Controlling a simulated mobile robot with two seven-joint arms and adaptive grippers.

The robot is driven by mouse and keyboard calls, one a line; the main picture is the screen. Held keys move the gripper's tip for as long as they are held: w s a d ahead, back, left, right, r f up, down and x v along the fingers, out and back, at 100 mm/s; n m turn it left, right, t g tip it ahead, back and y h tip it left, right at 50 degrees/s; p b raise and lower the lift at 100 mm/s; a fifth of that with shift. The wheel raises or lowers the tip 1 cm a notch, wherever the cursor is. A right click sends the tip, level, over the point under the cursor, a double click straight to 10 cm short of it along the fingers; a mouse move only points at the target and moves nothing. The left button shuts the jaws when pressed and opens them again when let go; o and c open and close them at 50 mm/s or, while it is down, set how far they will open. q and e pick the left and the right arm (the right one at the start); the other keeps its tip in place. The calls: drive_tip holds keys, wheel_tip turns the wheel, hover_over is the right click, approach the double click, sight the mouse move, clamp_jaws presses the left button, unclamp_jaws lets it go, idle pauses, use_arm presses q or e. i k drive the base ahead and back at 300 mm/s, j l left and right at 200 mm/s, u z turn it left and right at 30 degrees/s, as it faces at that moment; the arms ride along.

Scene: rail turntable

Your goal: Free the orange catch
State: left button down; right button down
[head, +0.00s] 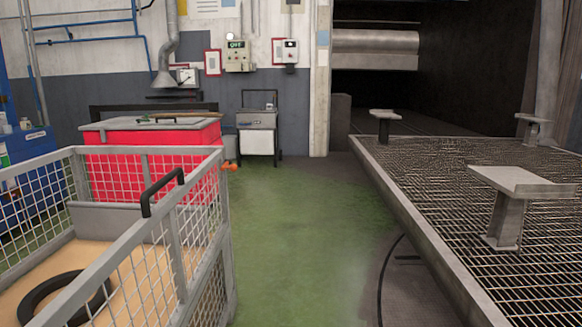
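A small orange piece (231,167), which looks like the orange catch, shows just to the right of the far right corner post of the mesh cage cart (222,215). It is small, and I cannot tell whether it is fixed to the cage or to the red bin (150,150) behind it. I cannot tell its position or what it holds. Neither of my grippers is in view.
The cage cart has a black handle (162,190) on its top rail and a black ring (62,298) inside. A large grated table (440,170) with raised supports stands at right. Green floor (300,230) between them is clear. A small trolley (258,130) stands by the wall.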

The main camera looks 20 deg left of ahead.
sight(233, 169)
drive_tip(key=i+l+u, duration=0.15)
drive_tip(key=i, duration=0.35)
drive_tip(key=i+u, duration=0.2)
drive_tip(key=i, duration=0.35)
drive_tip(key=i+l+u, duration=0.15)
drive_tip(key=i+l, duration=0.15)
drive_tip(key=i, duration=0.2)
drive_tip(key=i+l+u, duration=0.15)
drive_tip(key=i+u, duration=0.2)
drive_tip(key=i+l+u, duration=0.2)
drive_tip(key=u, duration=0.15)
drive_tip(key=i+l+u, duration=0.5)
drive_tip(key=l, duration=0.25)
